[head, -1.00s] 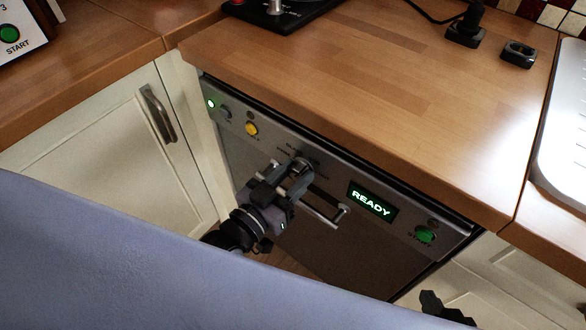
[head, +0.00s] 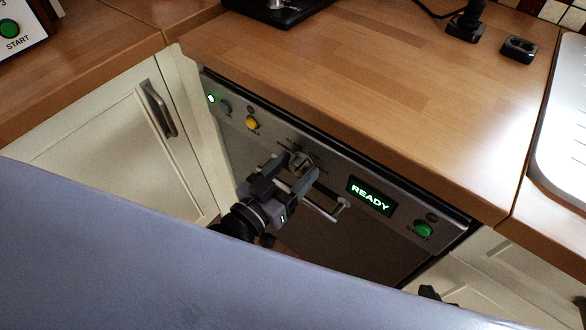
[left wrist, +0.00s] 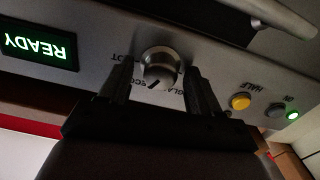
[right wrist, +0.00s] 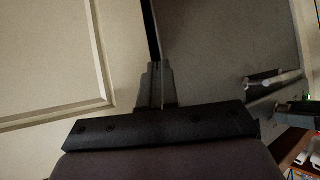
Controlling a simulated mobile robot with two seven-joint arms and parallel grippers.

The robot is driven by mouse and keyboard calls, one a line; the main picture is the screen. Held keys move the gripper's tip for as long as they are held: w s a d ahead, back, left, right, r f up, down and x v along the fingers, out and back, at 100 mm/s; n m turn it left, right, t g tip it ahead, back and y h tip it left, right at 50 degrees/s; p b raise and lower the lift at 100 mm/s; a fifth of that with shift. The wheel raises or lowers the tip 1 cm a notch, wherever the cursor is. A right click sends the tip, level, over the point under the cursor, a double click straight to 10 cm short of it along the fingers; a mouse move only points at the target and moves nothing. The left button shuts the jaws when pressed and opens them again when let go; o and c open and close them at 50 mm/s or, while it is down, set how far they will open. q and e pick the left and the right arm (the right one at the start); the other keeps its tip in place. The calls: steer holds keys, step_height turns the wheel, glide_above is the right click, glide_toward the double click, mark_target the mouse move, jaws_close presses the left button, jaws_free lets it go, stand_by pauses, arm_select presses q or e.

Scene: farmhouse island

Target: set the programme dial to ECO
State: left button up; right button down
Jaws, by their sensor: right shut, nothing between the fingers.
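The programme dial (left wrist: 161,67) is a round metal knob on the dishwasher's front panel, seen upside down in the left wrist view. Its dark pointer line points to the lower left there, between the partly hidden ECO label (left wrist: 122,81) and the GLASS label. My left gripper (left wrist: 160,90) is open, with one finger on each side of the dial; I cannot tell whether they touch it. In the head view, my left gripper (head: 301,170) largely covers the dial. My right gripper (right wrist: 157,75) is shut and empty, low in front of the cabinet fronts.
The display (head: 370,195) reads READY. The green START button (head: 423,229) is to its right, the yellow HALF button (head: 252,124) left of the dial. The door handle (head: 325,207) lies just below my left gripper. The worktop (head: 400,90) overhangs the panel.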

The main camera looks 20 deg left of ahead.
arm_select(q)
steer(key=v, duration=0.7)
arm_select(e)
steer(key=shift+d, duration=0.15)
steer(key=shift+r, duration=0.1)
stand_by(0.4)
